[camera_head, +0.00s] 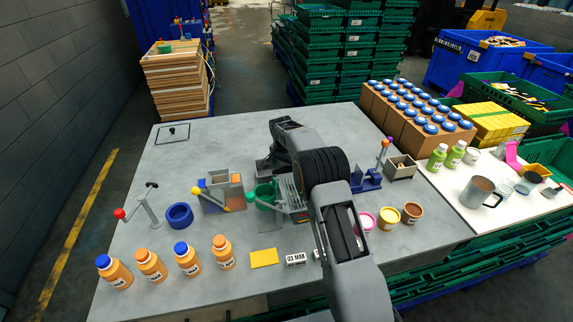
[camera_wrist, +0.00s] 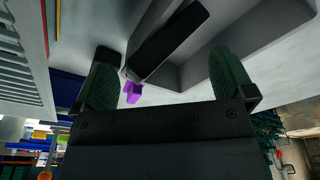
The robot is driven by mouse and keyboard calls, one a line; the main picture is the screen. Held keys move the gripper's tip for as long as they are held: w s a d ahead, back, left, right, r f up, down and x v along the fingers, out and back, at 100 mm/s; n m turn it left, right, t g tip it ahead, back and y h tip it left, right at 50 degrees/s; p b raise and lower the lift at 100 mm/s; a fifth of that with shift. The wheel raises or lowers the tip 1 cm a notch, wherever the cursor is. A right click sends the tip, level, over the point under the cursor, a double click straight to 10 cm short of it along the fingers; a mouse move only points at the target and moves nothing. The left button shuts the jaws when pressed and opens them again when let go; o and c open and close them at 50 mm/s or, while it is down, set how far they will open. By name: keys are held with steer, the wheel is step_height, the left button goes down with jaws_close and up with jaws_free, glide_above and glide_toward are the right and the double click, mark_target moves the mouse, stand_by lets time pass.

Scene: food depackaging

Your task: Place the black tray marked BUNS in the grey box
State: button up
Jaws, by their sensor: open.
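In the wrist view a black, flat, oblong piece (camera_wrist: 170,40) lies tilted in or over a grey box (camera_wrist: 262,40) with raised walls. I take it for the black tray, but no BUNS marking is readable. My gripper (camera_wrist: 165,78) is open, its two dark green-black fingers spread wide with nothing held between them. The black piece lies ahead of the fingers, and I cannot tell whether it touches one. In the head view my gripper (camera_head: 268,166) points down behind my arm at the table's middle.
Orange bottles (camera_head: 187,259), a yellow block (camera_head: 264,258) and a blue ring (camera_head: 180,215) stand on the grey table (camera_head: 200,150). Small fixtures (camera_head: 218,193) flank my arm. Colourful tubs (camera_head: 388,218) stand right of it. A purple piece (camera_wrist: 132,92) shows near the fingers. The back left is mostly clear.

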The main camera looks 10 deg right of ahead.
steer(key=s+r+n, duration=0.1)
steer(key=s+r, duration=0.3)
steer(key=r, duration=0.6)
steer(key=s+r+n, duration=0.1)
steer(key=s+r, duration=0.2)
steer(key=r, duration=0.6)
steer(key=s+r+n+t+y+b, duration=0.1)
steer(key=s+r+n, duration=0.1)
steer(key=s, duration=0.8)
steer(key=s+r+n+t, duration=0.1)
steer(key=s+n+t, duration=0.15)
steer(key=s, duration=0.85)
steer(key=s+f+n, duration=0.2)
steer(key=s+f, duration=0.3)
steer(key=s, duration=0.4)
steer(key=shift+s, duration=0.3)
steer(key=shift+a, duration=0.1)
